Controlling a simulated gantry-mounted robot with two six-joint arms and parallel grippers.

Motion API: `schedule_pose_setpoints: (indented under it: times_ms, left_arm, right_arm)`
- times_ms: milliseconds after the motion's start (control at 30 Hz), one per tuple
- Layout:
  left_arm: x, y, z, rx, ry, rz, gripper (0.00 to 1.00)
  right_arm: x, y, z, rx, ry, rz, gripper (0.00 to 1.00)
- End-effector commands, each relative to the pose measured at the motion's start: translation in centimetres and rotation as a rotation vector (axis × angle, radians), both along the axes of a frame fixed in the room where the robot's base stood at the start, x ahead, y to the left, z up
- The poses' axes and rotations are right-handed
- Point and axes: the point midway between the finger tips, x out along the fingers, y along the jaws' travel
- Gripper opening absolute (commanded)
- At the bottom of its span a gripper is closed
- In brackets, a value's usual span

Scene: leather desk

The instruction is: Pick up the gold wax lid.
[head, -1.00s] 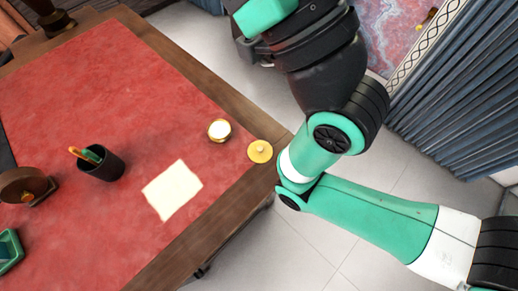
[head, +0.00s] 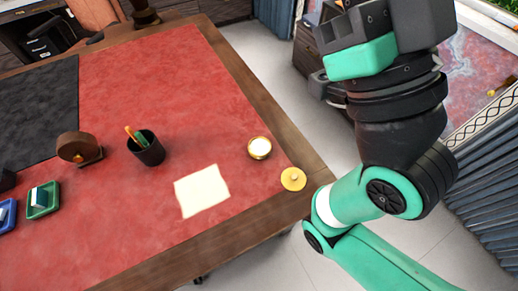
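The gold wax lid (head: 293,179) lies flat on the wooden border near the right corner of the desk, with a small pale knob on top. A gold wax pot (head: 259,148) with a pale top stands just up and left of it on the red leather. My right arm comes in from the lower right and rises past the lid. My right gripper (head: 352,24) is at the top, high above and well apart from the lid; its fingers cannot be made out clearly. My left gripper is out of view.
A cream paper sheet (head: 202,191) lies left of the lid. A black pen cup (head: 147,149), a brown round-ended object (head: 79,149) and green (head: 43,200) and blue (head: 6,215) trays stand further left. Bare red leather (head: 165,75) spreads behind. The desk edge runs close beside the lid.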

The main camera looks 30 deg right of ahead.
Motion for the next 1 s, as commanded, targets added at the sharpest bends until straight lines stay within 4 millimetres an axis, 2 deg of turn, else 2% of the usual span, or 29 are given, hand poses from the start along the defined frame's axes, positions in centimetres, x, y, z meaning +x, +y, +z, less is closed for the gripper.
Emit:
schedule_pose_setpoints:
  times_ms: [333, 600, 667, 1000]
  left_arm:
    - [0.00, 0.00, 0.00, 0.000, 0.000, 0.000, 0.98]
    - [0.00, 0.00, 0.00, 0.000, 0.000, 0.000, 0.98]
    - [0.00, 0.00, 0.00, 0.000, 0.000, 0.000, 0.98]
    - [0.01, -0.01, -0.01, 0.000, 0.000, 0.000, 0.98]
  right_arm:
    - [0.00, 0.00, 0.00, 0.000, 0.000, 0.000, 0.02]
    - [0.00, 0.00, 0.00, 0.000, 0.000, 0.000, 0.50]
    - [0.00, 0.00, 0.00, 0.000, 0.000, 0.000, 0.59]
    - [0.20, 0.00, -0.13, -0.001, 0.008, -0.001, 0.59]
